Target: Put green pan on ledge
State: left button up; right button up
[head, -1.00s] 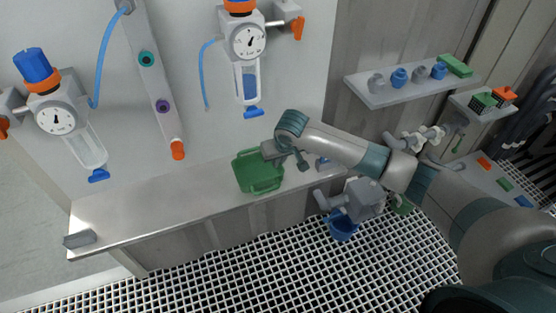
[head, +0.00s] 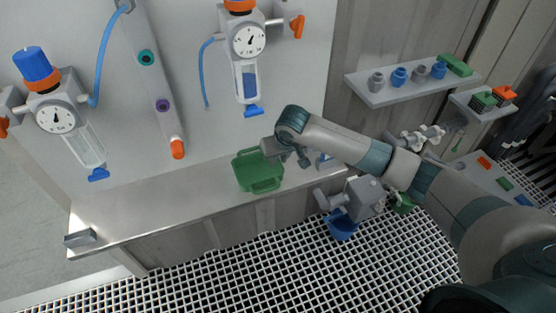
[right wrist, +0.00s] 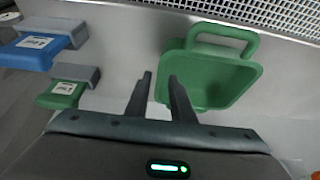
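The green pan (head: 258,184) sits on the long grey ledge (head: 170,204) below the gauge panel, towards its right part. It also shows in the right wrist view (right wrist: 222,82), with its looped handle at the top. My right gripper (head: 277,151) is at the pan's upper right rim. In the right wrist view its two fingers (right wrist: 160,84) stand apart, with the pan's near side edge between and just beyond them. Contact with the rim is hard to tell. My left gripper is not in view.
Blue (right wrist: 38,47) and green (right wrist: 64,92) labelled blocks with grey tops lie beside the pan. Gauges with blue-capped tubes hang above the ledge. A blue bucket (head: 343,228) stands on the grating below. The ledge left of the pan is mostly clear, with a grey block (head: 80,238) at its end.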

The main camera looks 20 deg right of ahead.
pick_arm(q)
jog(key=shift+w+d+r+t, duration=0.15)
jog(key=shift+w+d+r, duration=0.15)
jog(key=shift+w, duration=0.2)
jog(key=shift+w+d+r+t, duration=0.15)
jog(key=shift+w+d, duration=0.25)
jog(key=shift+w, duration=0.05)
pick_arm(e)
jog(key=v, duration=1)
jog(key=shift+s+r, duration=0.2)
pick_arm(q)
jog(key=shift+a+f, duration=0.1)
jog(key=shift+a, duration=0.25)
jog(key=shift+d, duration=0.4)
pick_arm(e)
jog(key=shift+d, duration=0.1)
